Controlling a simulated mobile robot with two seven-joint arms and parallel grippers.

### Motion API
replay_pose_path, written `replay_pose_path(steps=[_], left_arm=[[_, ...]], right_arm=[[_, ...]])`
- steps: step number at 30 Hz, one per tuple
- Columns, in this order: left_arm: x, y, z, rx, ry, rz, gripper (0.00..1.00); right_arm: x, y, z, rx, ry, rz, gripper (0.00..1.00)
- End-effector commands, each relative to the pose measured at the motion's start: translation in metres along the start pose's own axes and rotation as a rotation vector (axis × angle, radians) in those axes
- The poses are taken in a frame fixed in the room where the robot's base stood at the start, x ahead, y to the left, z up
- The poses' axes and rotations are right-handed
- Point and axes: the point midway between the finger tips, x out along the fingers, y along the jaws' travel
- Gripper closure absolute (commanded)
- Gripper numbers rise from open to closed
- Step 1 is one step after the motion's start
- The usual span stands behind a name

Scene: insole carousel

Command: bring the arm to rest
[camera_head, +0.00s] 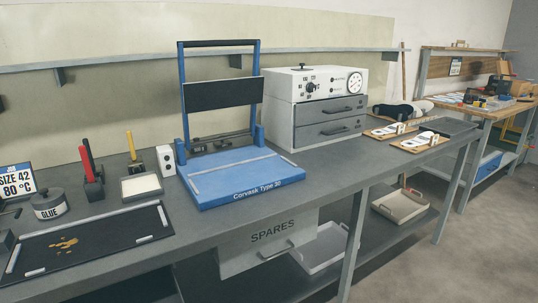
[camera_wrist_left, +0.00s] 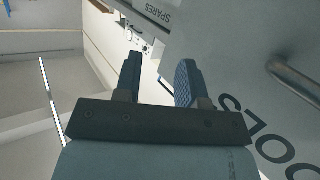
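My left gripper (camera_wrist_left: 158,80) shows in the left wrist view, with its two dark fingers apart and nothing between them. It is close to a grey surface with large dark letters (camera_wrist_left: 265,140), partly cut off, and a metal handle (camera_wrist_left: 297,78). A SPARES label (camera_wrist_left: 152,12) shows beyond the fingers at the top. Neither of my arms or grippers shows in the head view, so the right gripper is out of sight.
The grey workbench (camera_head: 330,172) carries a blue Corvask Type 20 press (camera_head: 240,180), an oven with drawers (camera_head: 315,105), a glue pot (camera_head: 48,204) and a black mat (camera_head: 90,240). The SPARES drawer (camera_head: 262,250) hangs below. Floor (camera_head: 470,240) is clear at the right.

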Motion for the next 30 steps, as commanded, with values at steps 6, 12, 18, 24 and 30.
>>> replay_pose_path(steps=[6,12,18,24,30], left_arm=[[-0.019,-0.002,-0.051,0.015,-0.091,-0.037,0.63],[-0.035,-0.007,-0.075,0.033,-0.176,-0.069,0.63],[-0.056,-0.011,-0.098,0.049,-0.262,-0.099,0.63],[-0.073,-0.015,-0.110,0.061,-0.328,-0.119,0.63],[-0.079,-0.017,-0.108,0.066,-0.355,-0.128,0.63]], right_arm=[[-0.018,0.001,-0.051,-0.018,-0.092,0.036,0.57],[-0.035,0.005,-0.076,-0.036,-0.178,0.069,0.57],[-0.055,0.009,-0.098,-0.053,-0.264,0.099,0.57],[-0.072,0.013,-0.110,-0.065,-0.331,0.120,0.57],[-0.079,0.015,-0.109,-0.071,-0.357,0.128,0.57]])
